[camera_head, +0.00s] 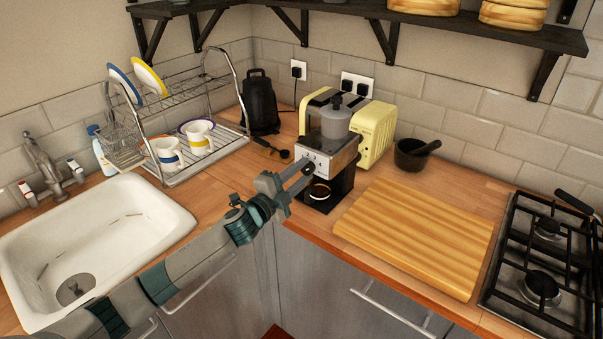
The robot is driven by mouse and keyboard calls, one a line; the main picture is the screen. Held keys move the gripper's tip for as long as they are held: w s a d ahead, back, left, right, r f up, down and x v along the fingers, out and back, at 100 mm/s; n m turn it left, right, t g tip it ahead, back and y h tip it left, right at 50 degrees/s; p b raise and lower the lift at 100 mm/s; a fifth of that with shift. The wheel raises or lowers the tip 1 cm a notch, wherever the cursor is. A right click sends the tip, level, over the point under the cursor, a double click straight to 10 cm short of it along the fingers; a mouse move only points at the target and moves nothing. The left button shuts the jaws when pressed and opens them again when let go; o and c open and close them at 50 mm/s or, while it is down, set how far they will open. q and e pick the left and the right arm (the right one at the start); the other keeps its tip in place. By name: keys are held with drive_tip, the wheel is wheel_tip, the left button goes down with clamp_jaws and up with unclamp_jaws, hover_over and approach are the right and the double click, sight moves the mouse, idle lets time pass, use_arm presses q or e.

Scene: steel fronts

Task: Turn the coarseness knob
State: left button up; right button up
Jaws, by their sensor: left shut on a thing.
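The coffee machine (345,157) stands on the wooden counter near the corner, with a steel front panel, a black base and a grey translucent hopper (336,122) on top. Small round controls show on its front panel. My left arm comes in from the lower left, and my left gripper (305,172) is at the left part of this panel. Its jaws are shut on the coarseness knob, which the fingers hide. How far the knob is turned cannot be seen. My right gripper is not in view.
A cream toaster (376,135) stands close behind the machine. A wooden board (415,238) lies to its right, before the gas hob (545,265). A dish rack (208,152) and the white sink (130,215) are at left.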

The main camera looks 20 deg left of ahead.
use_arm(q)
drive_tip(key=shift+m, duration=1.2)
drive_tip(key=o, duration=1)
drive_tip(key=shift+s+a+f, duration=0.1)
drive_tip(key=shift+s+a, duration=0.1)
drive_tip(key=shift+s, duration=0.3)
drive_tip(key=shift+b+v, duration=2.65)
drive_tip(key=shift+v, duration=5.5)
